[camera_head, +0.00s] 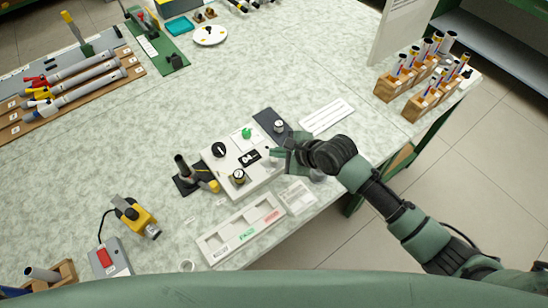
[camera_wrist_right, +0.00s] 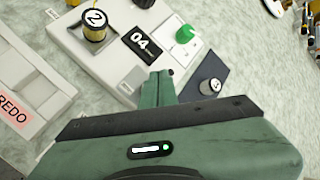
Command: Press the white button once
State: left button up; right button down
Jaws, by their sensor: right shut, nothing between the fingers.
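A white control box (camera_head: 217,165) sits on the table, with a green knob (camera_head: 246,133), a black knob (camera_head: 218,150) and a dark display (camera_head: 249,158) on top. The display reads 04 in the right wrist view (camera_wrist_right: 142,43). My right gripper (camera_head: 276,155) is shut and empty, its fingertips over the right side of the box. In the right wrist view its fingers (camera_wrist_right: 158,86) point at the box beside the display. I cannot make out the white button clearly; the fingers cover part of the box top. Contact cannot be told. My left gripper is not in view.
A round-topped piece marked 2 (camera_wrist_right: 95,25) stands on the box; one marked 4 (camera_wrist_right: 209,87) stands on a dark pad beside it. A labelled tray (camera_head: 212,240) lies in front. A yellow tool (camera_head: 137,215) lies left. The table behind the box is largely clear.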

jog(key=shift+f, duration=0.15)
jog(key=shift+f, duration=0.2)
jog(key=shift+f, duration=0.6)
dwell(0.7)
dwell(0.4)
jog(key=shift+r+p, duration=0.95)
jog(key=shift+p, duration=0.55)
notch_tip(320, 180, up, 5)
jog(key=p, duration=0.6)
